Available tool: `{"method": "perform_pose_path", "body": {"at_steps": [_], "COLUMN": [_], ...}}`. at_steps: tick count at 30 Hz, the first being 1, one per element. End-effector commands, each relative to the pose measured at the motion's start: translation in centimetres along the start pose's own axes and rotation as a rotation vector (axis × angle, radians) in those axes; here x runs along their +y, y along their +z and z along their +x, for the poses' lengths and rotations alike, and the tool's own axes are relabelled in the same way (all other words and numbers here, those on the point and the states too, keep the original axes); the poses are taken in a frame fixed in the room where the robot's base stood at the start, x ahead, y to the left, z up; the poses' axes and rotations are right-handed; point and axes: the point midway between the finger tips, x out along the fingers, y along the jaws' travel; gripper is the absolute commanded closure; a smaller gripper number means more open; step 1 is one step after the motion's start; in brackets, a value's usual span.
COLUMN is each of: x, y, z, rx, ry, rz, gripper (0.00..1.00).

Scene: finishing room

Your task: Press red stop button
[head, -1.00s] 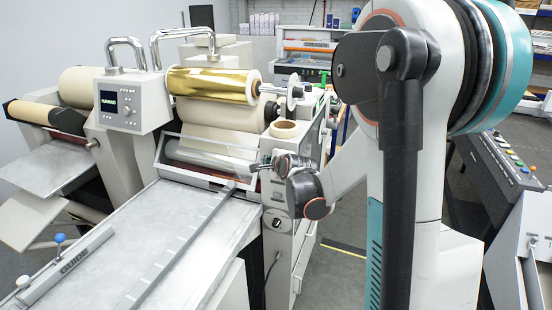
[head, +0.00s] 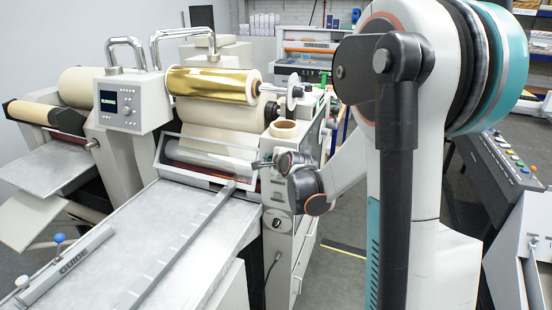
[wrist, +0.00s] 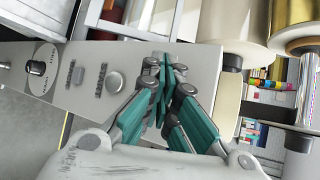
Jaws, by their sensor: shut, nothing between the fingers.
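No red stop button can be made out in either view; my gripper and wrist cover part of the machine's side panel. My gripper (head: 258,163) is beside the laminating machine, at the right end of the clear guard. In the wrist view my gripper (wrist: 164,72) has its teal fingers closed together and empty, in front of the grey control panel (wrist: 75,97). Whether the fingertips touch the panel I cannot tell. The panel carries a round grey button (wrist: 114,82) and a black knob (wrist: 36,67) on a white dial plate. The panel behind the fingers is hidden.
A clear guard (head: 207,160) and a gold foil roll (head: 212,85) are just left of my gripper. A tape roll (head: 284,129) sits on the machine above it. The metal feed table (head: 150,245) extends toward the front left. Open floor (head: 335,265) lies right of the machine.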

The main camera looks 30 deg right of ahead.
Motion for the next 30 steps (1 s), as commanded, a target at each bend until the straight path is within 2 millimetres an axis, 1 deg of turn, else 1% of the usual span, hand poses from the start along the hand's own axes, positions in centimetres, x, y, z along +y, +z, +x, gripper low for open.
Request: {"method": "perform_pose_path", "body": {"at_steps": [20,30], "x": [-0.24,0.44], "y": [-0.25,0.38], "z": [0.31,-0.54], "rx": [0.001,0.000], "ry": [0.000,0.000], "rz": [0.000,-0.001], "gripper": [1.00,1.00]}}
